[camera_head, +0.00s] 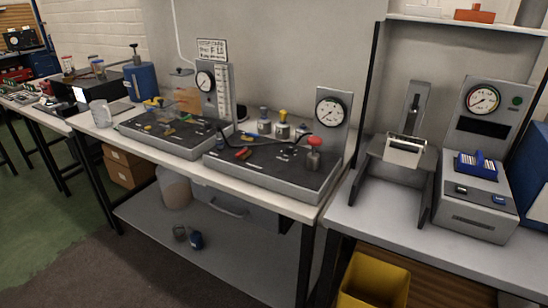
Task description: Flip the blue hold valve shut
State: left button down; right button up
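Neither of my grippers shows in the head view. I cannot make out for certain which blue part is the hold valve. On the right bench, a grey test unit (473,212) carries a ribbed blue piece (478,163) on its top. A small blue switch or label (499,199) is on its sloped front, beside a dark one (461,189). A round gauge (482,98) is on the unit's upright panel, with a green button to its right. Whether any blue part is open or shut is too small to tell.
A grey stand (407,150) is left of the unit. The middle bench holds two dark boards (270,160) (178,130) with gauges, and a red-topped fitting (314,153). A yellow bin (375,280) stands below the right bench. The bench front strip (400,232) is clear.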

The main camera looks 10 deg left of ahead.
aim_at(252, 135)
jog(key=i+j+u, duration=0.1)
jog(key=i, duration=0.35)
jog(key=i+j, duration=0.2)
jog(key=i, duration=0.25)
jog(key=i+j+u, duration=0.15)
jog(key=i, duration=0.25)
jog(key=k, duration=0.45)
